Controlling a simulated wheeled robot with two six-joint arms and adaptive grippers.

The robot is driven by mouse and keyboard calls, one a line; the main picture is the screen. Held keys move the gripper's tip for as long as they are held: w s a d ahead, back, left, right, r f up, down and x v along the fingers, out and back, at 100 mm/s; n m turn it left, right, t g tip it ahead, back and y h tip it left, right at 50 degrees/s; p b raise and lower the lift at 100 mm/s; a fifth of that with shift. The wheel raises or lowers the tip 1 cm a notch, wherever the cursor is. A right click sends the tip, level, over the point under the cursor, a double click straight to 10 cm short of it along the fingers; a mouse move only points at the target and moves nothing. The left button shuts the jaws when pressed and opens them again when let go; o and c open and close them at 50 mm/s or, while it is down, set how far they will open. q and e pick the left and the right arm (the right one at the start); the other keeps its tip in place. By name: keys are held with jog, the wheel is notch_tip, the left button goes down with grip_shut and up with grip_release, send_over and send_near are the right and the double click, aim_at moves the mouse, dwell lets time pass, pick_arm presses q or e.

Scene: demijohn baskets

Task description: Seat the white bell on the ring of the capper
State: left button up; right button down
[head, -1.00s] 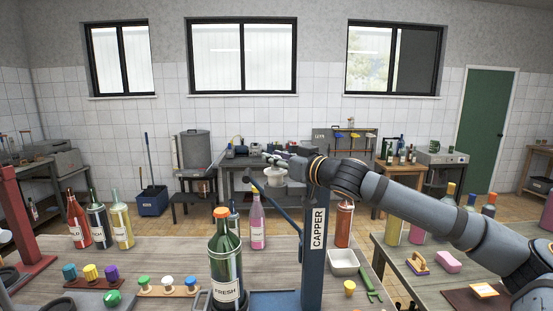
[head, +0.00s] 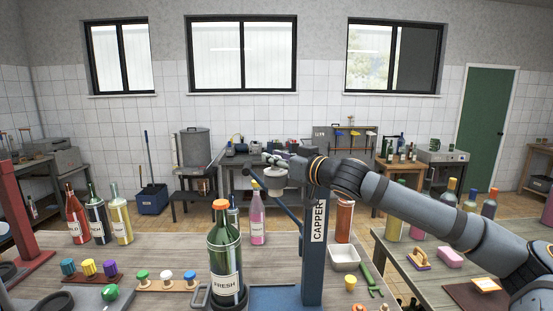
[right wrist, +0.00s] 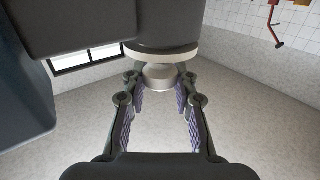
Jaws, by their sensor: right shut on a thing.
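My right gripper (head: 272,160) reaches in from the right above the blue capper (head: 313,270). It is shut on the white bell (head: 273,180), which hangs below the fingers. In the right wrist view, the padded fingers (right wrist: 157,92) stand on both sides of the bell's narrow neck (right wrist: 158,76). Its wide pale flange (right wrist: 162,53) lies close against a dark grey cylinder (right wrist: 160,30), apparently the capper's ring. I cannot tell whether they touch. The capper's blue lever (head: 287,212) slants up beside the bell. My left gripper is not in view.
A green bottle (head: 226,252) stands at the capper's base. A pink bottle (head: 257,225) stands behind it. Colored stoppers (head: 166,277) sit on stands to the left. A white tray (head: 345,257) lies right of the column.

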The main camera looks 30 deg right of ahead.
jog(key=shift+f, duration=0.25)
jog(key=c, duration=1)
grip_release()
jog(key=shift+r, duration=0.1)
jog(key=shift+d+r, duration=0.3)
jog(key=shift+r, duration=0.65)
jog(key=shift+a+r, duration=0.25)
jog(key=shift+r, duration=0.05)
notch_tip(320, 180, up, 7)
jog(key=shift+r, duration=0.2)
